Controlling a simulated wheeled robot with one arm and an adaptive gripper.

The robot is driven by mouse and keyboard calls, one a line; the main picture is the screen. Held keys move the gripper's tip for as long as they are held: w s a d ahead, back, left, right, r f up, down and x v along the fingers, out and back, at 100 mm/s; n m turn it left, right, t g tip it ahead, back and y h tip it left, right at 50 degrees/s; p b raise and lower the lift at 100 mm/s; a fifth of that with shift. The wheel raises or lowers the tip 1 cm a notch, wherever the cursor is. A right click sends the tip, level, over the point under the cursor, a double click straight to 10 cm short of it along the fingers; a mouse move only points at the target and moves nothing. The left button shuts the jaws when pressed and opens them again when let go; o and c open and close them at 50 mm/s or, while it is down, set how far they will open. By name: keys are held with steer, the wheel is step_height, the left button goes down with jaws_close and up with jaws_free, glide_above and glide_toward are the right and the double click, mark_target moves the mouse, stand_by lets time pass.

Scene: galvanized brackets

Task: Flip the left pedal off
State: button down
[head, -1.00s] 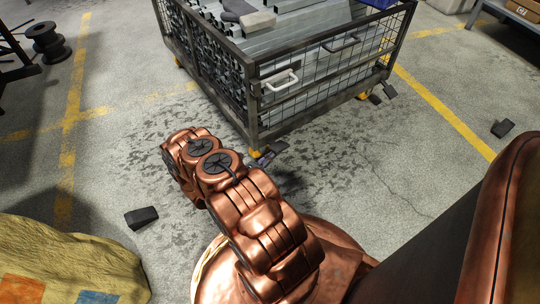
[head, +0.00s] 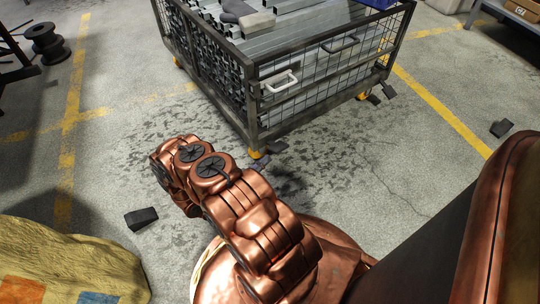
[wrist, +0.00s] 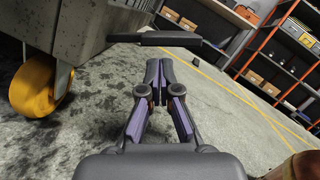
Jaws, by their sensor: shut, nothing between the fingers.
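The wire-sided cart (head: 262,120) stands ahead on yellow casters. Its near left caster (head: 257,154) also shows large at the left of the wrist view (wrist: 36,86). A dark flat bar, which looks like the left pedal (wrist: 166,39), sticks out beside that caster in the wrist view. In the head view the pedal (head: 276,147) is a small dark piece right of the caster. My gripper (wrist: 158,66) is shut and empty, with its fingertips just below the pedal in the picture. I cannot tell if they touch. My arm hides most of the gripper in the head view.
The cart holds metal channels (head: 290,25). Another dark pedal (head: 388,90) is by the right caster. Dark blocks lie on the floor at left (head: 141,218) and right (head: 501,128). A yellowish draped heap (head: 80,255) is at lower left. Shelving (wrist: 280,55) stands at the right.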

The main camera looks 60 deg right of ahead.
steer(key=v, duration=0.6)
stand_by(0.6)
steer(key=a+r+m+g+y+p, duration=0.2)
steer(key=r+m+y+p, duration=0.3)
steer(key=r, duration=0.9)
steer(key=a+r+m+g+p, duration=0.2)
steer(key=r+m+p, duration=0.35)
steer(key=r, duration=0.85)
steer(key=a+r+m+g+y+p, duration=0.1)
steer(key=r+m+g+y+p, duration=0.15)
steer(key=r+p, duration=0.8)
steer(key=s+a+r+m+t+y+p, duration=0.2)
steer(key=a+r+p, duration=0.5)
steer(key=r, duration=0.8)
steer(key=s+a+r+m+t+y+p, duration=0.3)
steer(key=s+a+r+y+p, duration=0.3)
steer(key=r, duration=0.9)
steer(key=s+a+r+m+t+y+p, duration=0.3)
steer(key=s+a+r+p, duration=0.4)
steer(key=r, duration=0.8)
steer(key=a+t+y+p, duration=0.1)
steer(key=a+p, duration=0.2)
steer(key=a, duration=0.2)
steer(key=shift+a+t, duration=0.2)
steer(key=shift+t, duration=0.15)
steer(key=shift+d+m, duration=0.2)
steer(key=shift+m, duration=0.1)
